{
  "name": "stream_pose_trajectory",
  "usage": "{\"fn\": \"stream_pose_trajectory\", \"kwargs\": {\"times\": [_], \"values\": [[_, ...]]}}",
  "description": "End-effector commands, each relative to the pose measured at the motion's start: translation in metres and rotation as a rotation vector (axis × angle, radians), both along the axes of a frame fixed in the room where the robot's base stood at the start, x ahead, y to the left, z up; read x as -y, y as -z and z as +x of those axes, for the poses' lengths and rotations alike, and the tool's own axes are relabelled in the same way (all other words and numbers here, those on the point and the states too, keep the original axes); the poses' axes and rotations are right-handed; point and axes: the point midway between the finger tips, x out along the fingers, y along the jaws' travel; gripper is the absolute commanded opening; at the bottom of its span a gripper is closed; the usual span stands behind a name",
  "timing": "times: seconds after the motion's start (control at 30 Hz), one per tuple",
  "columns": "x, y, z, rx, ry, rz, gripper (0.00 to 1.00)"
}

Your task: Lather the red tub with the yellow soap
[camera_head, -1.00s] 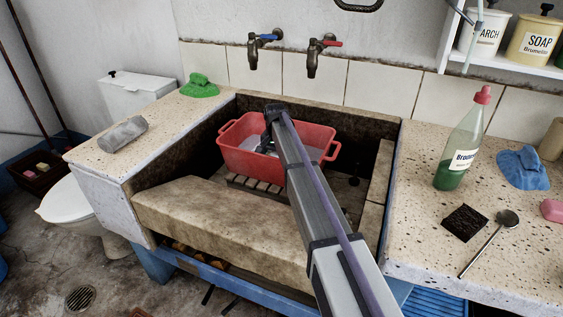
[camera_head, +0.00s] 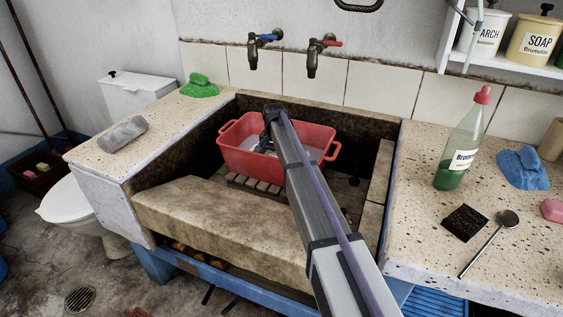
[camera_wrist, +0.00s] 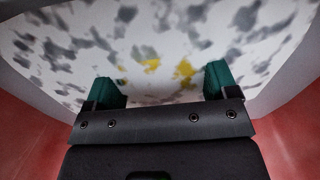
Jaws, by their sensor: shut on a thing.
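The red tub (camera_head: 238,160) stands in the stone washtrough on a wooden slatted rack. Its inside shows white, and my arm crosses over its middle. My gripper (camera_head: 265,142) is down inside the tub, partly hidden by its wall. In the wrist view, my gripper (camera_wrist: 160,82) has its green fingers apart, with yellow patches of the yellow soap (camera_wrist: 185,71) between them. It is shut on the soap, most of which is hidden. A white, grey-blotched surface (camera_wrist: 60,45) fills the view ahead, with red walls at both sides.
Two taps (camera_head: 312,58) are on the wall behind the trough (camera_head: 200,215). A green cloth (camera_head: 199,87) and grey roll (camera_head: 123,134) lie on the left ledge. A bottle (camera_head: 462,140), blue cloth (camera_head: 522,168), dark pad (camera_head: 464,222), ladle (camera_head: 490,240) and pink bar (camera_head: 553,210) are at right.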

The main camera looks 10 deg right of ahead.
Motion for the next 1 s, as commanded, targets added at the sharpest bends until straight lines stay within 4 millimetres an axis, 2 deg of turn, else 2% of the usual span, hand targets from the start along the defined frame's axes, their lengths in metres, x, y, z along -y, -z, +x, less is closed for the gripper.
{"fn": "stream_pose_trajectory", "kwargs": {"times": [0.3,0.7,1.0], "values": [[-0.001,0.0,0.0,0.0,0.0,0.0,0.51],[0.045,0.0,-0.033,0.0,0.0,0.0,0.51],[0.046,-0.002,-0.033,0.0,0.0,0.0,0.51]]}}
